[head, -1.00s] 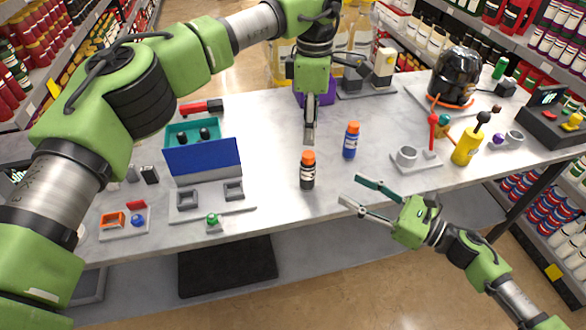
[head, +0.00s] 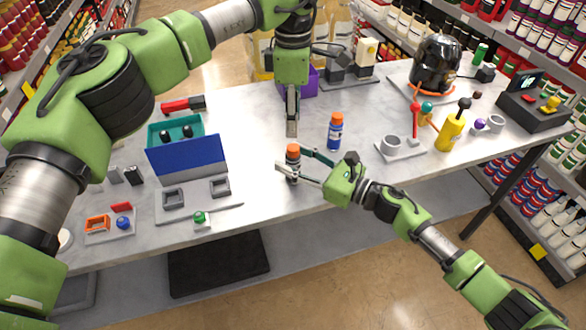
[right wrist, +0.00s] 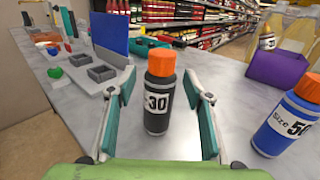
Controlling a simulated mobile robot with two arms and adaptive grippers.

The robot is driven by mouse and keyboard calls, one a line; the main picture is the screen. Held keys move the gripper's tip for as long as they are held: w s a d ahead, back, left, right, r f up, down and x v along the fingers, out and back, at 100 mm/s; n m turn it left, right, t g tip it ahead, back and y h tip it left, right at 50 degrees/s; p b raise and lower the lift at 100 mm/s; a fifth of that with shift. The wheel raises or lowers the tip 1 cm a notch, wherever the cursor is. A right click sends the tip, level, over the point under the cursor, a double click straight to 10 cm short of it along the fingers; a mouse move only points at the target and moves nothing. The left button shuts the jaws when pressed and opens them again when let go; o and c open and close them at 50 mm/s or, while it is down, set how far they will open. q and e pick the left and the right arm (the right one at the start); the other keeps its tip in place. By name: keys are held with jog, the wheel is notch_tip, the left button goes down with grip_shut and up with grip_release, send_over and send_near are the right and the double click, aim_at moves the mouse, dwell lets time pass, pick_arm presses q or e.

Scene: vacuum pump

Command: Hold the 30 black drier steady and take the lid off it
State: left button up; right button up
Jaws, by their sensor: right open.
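The black drier (right wrist: 157,118), a black bottle labelled 30 with an orange lid (right wrist: 161,61), stands upright on the table near its front edge. It also shows in the head view (head: 292,174). My right gripper (head: 291,160) is open, with one finger on each side of the bottle; in the right wrist view a gap shows between the bottle and each finger. The lid sits on the bottle. My left gripper (head: 292,117) points down behind the bottle, above the table and apart from it. Its fingers are seen edge-on, so its opening is unclear.
A blue bottle labelled 50 with an orange lid (head: 335,131) stands right of the black drier. A blue and teal box (head: 187,155) and a grey tray with square holders (head: 197,206) are to the left.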

jog(key=shift+c, duration=0.5)
grip_shut()
